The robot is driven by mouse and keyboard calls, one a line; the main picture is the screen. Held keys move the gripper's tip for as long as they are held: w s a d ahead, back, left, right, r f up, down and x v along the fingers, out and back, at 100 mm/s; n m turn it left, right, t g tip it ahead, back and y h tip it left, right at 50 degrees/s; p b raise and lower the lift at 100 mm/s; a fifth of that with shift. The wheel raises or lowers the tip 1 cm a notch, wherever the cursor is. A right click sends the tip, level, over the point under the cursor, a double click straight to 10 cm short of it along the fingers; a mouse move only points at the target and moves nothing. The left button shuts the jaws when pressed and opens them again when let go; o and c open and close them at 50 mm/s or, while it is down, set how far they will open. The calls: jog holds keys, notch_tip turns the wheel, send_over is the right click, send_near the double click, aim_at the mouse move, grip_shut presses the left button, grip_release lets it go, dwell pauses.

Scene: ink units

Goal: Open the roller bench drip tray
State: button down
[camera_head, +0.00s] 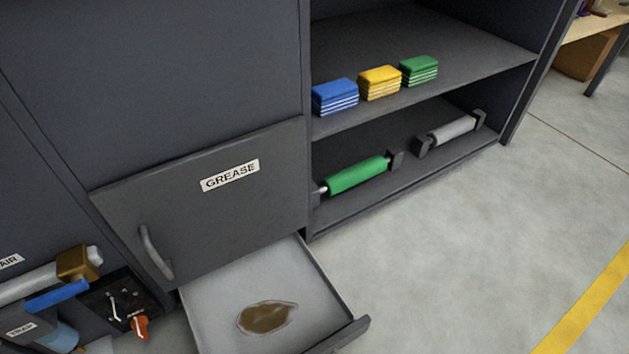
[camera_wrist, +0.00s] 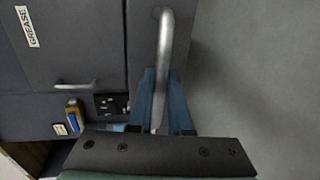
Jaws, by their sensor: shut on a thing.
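The drip tray (camera_head: 222,292) is a shallow grey drawer below the door marked GREASE (camera_head: 190,225). It stands out from the cabinet, with a brown puddle (camera_head: 267,317) on its floor. Its dark front edge (camera_head: 345,336) shows at the lower right of the tray; the frame cuts off its near part. In the wrist view, a curved metal bar handle (camera_wrist: 164,45) runs between the blue fingers of my gripper (camera_wrist: 161,100). The fingers are shut on the handle. My gripper does not show in the head view.
The grease door is shut. To its right, open shelves hold blue (camera_head: 335,97), yellow (camera_head: 380,82) and green (camera_head: 419,70) packs above a green roller (camera_head: 356,175) and a grey roller (camera_head: 450,131). Pipe fittings (camera_head: 78,264) stand at lower left. Floor to the right is clear.

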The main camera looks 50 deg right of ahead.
jog(key=c, duration=0.8)
grip_release()
jog(key=shift+c, duration=0.2)
jog(key=p+v, duration=0.3)
jog(key=v, duration=1)
jog(key=shift+p, duration=0.4)
